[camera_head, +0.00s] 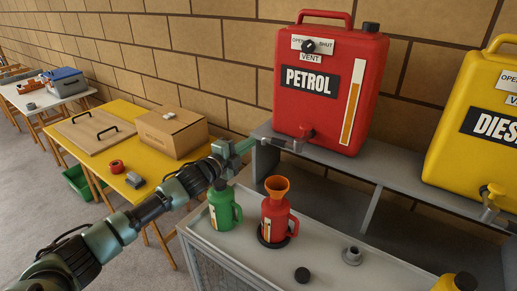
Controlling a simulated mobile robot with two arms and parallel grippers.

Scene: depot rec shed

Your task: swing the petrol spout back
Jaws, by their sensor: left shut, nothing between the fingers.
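The red petrol container (328,85) stands on the grey shelf, with a PETROL label and a level strip. Its red tap (306,132) is low on the front, and a grey spout (287,144) runs from it to the left. My left gripper (246,145) is shut and empty, at the left end of the spout. I cannot tell whether the fingertips touch the spout. Below, a red jug (276,215) with an orange funnel (277,188) stands on a dark round pad. My right gripper is not in view.
A green jug (222,208) stands just left of the red jug, below my left gripper. The yellow diesel container (475,130) is at right. A cardboard box (172,132) sits on the yellow table.

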